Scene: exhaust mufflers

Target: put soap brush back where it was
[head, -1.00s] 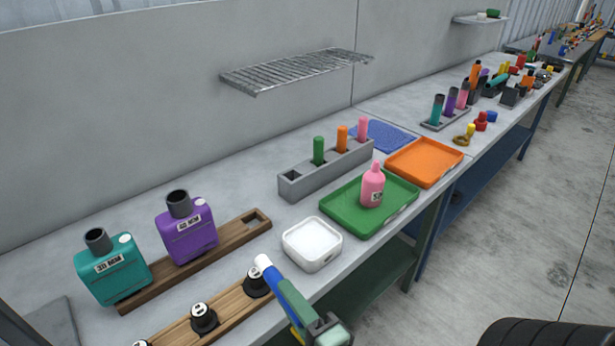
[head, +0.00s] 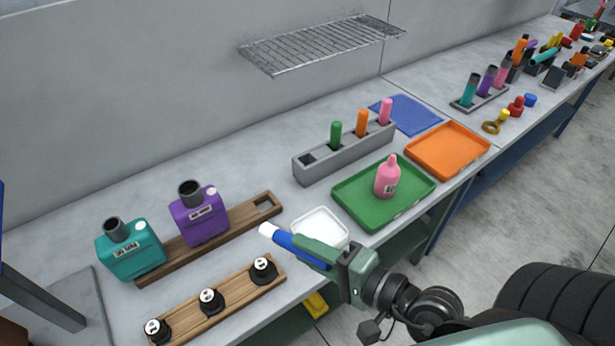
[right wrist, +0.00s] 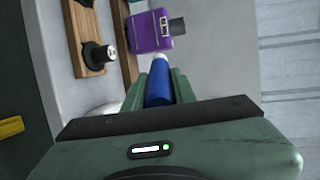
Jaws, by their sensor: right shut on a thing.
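The soap brush (head: 284,238) has a blue handle and a white end. My right gripper (head: 311,253) is shut on it and holds it tilted, in front of the white square dish in the head view. The brush (right wrist: 158,84) also shows between the green fingers in the right wrist view, its white end pointing away. A grey rack (head: 330,164) holds green (head: 336,134), orange (head: 362,123) and pink (head: 386,111) handles upright. The rack's leftmost slot (head: 307,159) is empty. My left gripper is not in view.
The white dish (head: 319,224) is partly hidden by my gripper. A green tray (head: 350,203) holds a pink bottle (head: 387,178). Teal (head: 131,252) and purple (head: 200,218) bottles stand left by a wooden holder. A wire shelf (head: 322,46) hangs above the rack.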

